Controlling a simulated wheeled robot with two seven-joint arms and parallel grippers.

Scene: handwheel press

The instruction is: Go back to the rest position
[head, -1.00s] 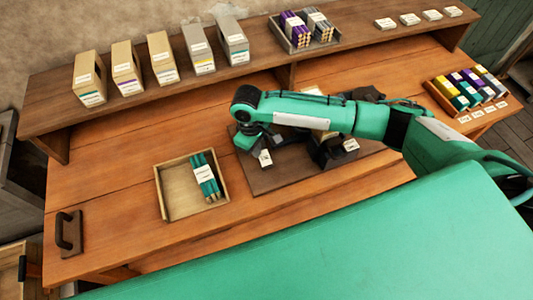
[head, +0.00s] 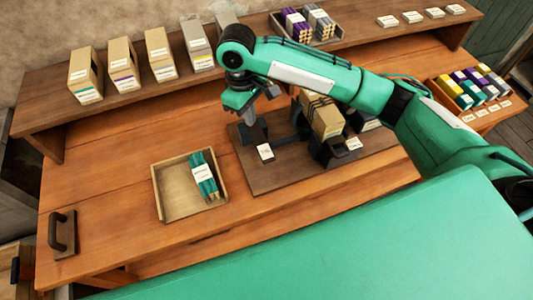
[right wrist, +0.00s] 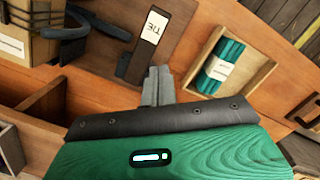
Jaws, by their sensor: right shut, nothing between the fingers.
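My right gripper (head: 258,128) is shut and empty. It hangs above the back left part of the dark press board (head: 262,180), near the card marked TIE (head: 265,152). In the right wrist view its closed fingers (right wrist: 157,85) point towards the board and the TIE card (right wrist: 154,26). My right arm reaches in from the right over the bench. My left gripper is not in view.
A wooden tray (head: 180,207) with a banded teal bundle (head: 205,176) stands left of the board. A tan box (head: 325,118) sits in the black press frame (head: 330,152). A shelf (head: 110,115) holding several boxes runs along the back.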

